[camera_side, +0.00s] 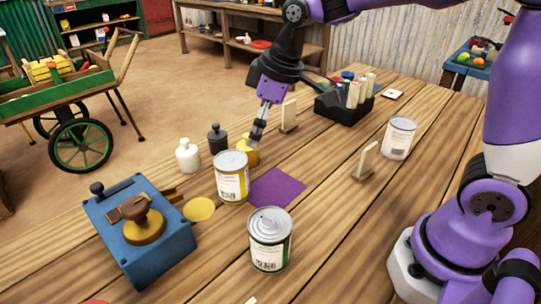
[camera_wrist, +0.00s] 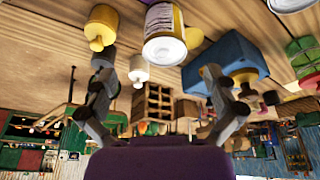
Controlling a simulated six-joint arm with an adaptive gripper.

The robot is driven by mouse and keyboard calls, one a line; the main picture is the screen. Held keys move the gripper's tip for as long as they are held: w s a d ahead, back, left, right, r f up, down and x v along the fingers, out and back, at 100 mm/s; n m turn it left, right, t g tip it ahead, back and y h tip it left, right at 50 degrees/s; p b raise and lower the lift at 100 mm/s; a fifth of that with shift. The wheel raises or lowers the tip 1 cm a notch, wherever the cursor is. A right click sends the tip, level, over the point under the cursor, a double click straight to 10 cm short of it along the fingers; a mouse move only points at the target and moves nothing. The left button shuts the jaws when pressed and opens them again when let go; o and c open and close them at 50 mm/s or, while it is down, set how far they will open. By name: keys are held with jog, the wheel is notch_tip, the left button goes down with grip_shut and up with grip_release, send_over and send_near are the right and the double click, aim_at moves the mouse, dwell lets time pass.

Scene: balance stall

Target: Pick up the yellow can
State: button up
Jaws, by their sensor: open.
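The yellow can (camera_side: 232,180), with a white label and a yellow rim, stands upright on the wooden table in the side view, beside the left corner of a purple square (camera_side: 277,188). It also shows near the top middle of the wrist view (camera_wrist: 164,36). My gripper (camera_side: 258,133) is just behind and right of the can, close to a yellow weight (camera_side: 247,153). In the wrist view my gripper (camera_wrist: 157,76) has its two fingers spread with nothing held between them. The can is beyond the fingertips, apart from them.
A white weight (camera_side: 188,156) and a black weight (camera_side: 217,138) stand near the can. A green-labelled can (camera_side: 270,240) is in front, a white can (camera_side: 398,138) to the right. A blue device (camera_side: 150,235) stands left. Wooden blocks (camera_side: 366,161) and a black caddy (camera_side: 343,108) are behind.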

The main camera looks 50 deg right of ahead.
aim_at(237, 158)
jog(key=shift+w+a+f+n+g, duration=0.15)
jog(key=shift+w+a+f+n, duration=0.15)
jog(key=shift+w+f, duration=0.3)
jog(key=shift+w+a+f+n+g, duration=0.15)
jog(key=shift+w+a+f+n, duration=0.15)
jog(key=shift+w+f, duration=0.3)
jog(key=x, duration=0.5)
jog(key=shift+w+a+r, duration=0.1)
jog(key=x, duration=0.6)
jog(key=shift+a+r, duration=0.15)
jog(key=shift+a, duration=0.25)
jog(key=c, duration=1.2)
